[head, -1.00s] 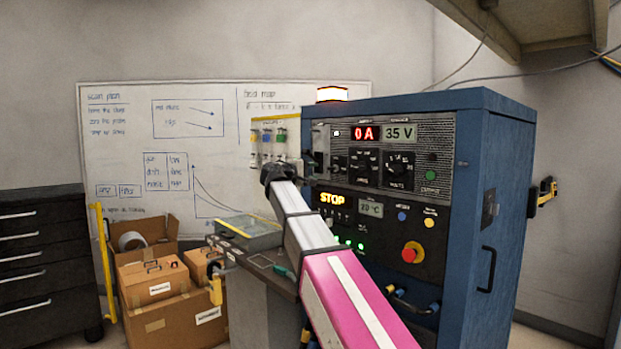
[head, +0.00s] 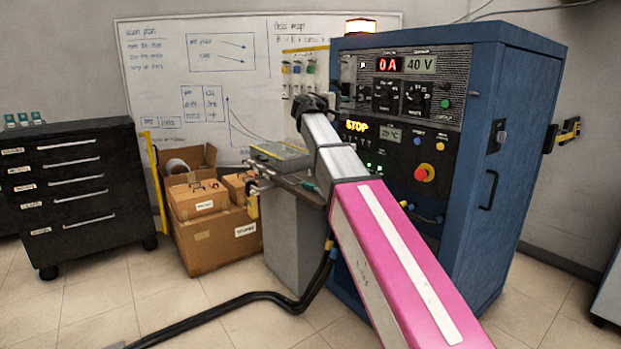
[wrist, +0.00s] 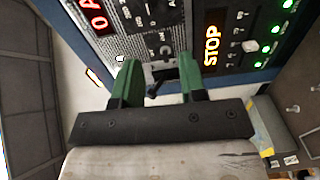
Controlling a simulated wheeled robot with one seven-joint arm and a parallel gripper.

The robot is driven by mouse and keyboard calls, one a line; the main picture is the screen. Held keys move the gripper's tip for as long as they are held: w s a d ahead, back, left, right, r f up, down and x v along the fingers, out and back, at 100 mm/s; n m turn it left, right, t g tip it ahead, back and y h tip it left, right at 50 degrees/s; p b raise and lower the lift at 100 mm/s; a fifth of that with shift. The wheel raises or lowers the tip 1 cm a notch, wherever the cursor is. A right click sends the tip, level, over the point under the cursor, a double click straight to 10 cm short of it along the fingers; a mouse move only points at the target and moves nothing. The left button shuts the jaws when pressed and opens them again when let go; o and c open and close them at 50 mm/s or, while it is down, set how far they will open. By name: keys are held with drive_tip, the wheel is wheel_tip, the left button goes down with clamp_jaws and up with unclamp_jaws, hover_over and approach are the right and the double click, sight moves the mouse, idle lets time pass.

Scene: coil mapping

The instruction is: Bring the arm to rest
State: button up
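My arm reaches from the lower right toward the blue power cabinet (head: 500,150). In the head view my gripper (head: 308,102) is small and dark, near the left edge of the cabinet front, and its fingers are hard to make out. In the wrist view the two green fingers of my gripper (wrist: 159,78) stand apart. A black lever or knob (wrist: 158,82) shows in the gap between them, in front of the panel; I cannot tell whether a finger touches it. The cabinet panel reads 0 A and 40 V (head: 404,64), with STOP (head: 357,126) lit in orange.
A bench (head: 283,152) stands left of the cabinet, under my arm. Cardboard boxes (head: 215,230), a yellow post (head: 155,185) and a black drawer chest (head: 75,190) stand farther left. A thick black cable (head: 240,298) crosses the open tiled floor.

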drive_tip(key=s+d+f+m+g+y, duration=0.1)
drive_tip(key=s+d+f+g+y, duration=0.15)
drive_tip(key=f, duration=0.95)
drive_tip(key=s+d+f+g+y, duration=0.1)
drive_tip(key=s+d+f+y, duration=0.15)
drive_tip(key=f, duration=0.95)
drive_tip(key=s+d+f+m+g+y, duration=0.1)
drive_tip(key=s+d+f+y, duration=0.15)
drive_tip(key=f, duration=0.95)
drive_tip(key=s+f+m+g+y, duration=0.5)
drive_tip(key=s+f+g+y, duration=0.1)
drive_tip(key=s+f, duration=1.6)
wheel_tip(320, 180, down, 3)
drive_tip(key=shift+s+r+y, duration=0.1)
drive_tip(key=shift+s+y, duration=0.25)
drive_tip(key=shift+y, duration=0.1)
drive_tip(key=shift+c, duration=0.3)
